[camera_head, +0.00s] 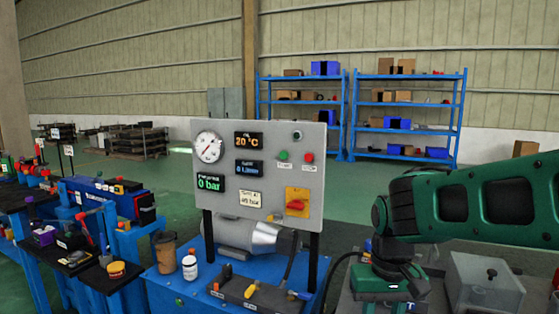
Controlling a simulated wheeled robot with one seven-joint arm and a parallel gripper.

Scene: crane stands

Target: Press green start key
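The green start key (283,156) is a small round button on a grey upright control panel (225,218), in the panel's upper right part. A small label sits just below it, too small to read surely. A red button (309,157) is close to its right. Nothing covers the green key. My green and black arm fills the right side and runs out of the right edge. My gripper is not in view, so its opening and its distance to the key cannot be seen.
Blue shelves (352,115) stand far behind.

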